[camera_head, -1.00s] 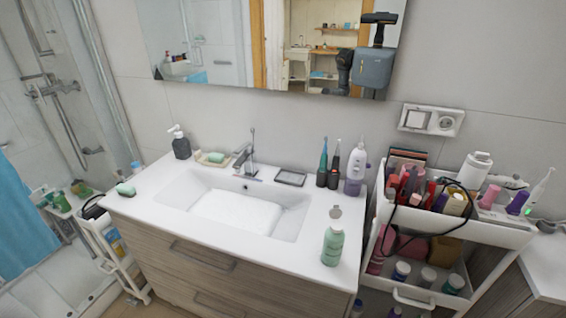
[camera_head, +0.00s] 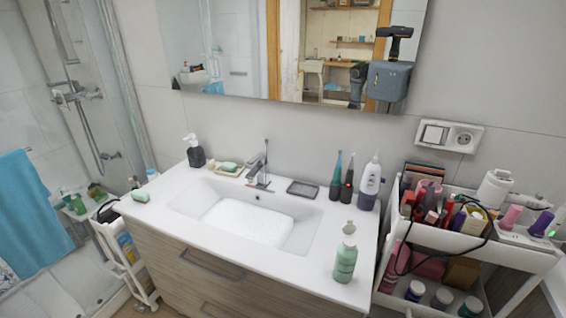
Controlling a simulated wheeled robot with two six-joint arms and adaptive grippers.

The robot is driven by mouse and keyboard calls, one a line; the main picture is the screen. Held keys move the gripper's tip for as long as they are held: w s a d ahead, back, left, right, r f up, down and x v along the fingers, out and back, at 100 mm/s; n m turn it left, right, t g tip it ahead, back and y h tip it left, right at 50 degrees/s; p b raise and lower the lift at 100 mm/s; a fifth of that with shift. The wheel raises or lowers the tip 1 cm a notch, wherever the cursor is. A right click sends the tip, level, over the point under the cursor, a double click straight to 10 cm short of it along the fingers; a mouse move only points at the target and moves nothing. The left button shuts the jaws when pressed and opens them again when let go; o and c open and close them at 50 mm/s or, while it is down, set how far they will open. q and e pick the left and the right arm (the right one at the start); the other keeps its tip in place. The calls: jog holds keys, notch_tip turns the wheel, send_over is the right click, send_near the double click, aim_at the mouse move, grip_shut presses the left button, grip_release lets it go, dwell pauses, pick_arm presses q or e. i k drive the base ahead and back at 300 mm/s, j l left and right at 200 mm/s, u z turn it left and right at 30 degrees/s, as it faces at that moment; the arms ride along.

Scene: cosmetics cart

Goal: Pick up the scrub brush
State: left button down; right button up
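A small green and white block (camera_head: 140,196) lies on the left front corner of the white washbasin top (camera_head: 345,225). It may be the scrub brush, but it is too small to be sure. A similar pale green piece (camera_head: 229,166) rests on a small dish behind the basin. I cannot tell for certain which thing is the scrub brush. Neither of my grippers is in view. Part of my own body shows only as a reflection in the mirror (camera_head: 240,50).
A black soap pump (camera_head: 196,153), the tap (camera_head: 260,165), a dark dish (camera_head: 303,188) and upright bottles line the back. A green bottle (camera_head: 345,260) stands front right. A crowded cart (camera_head: 440,238) stands at right. A white shelf cart (camera_head: 128,262) is at left.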

aim_at(142, 197)
jog(key=u, duration=1.25)
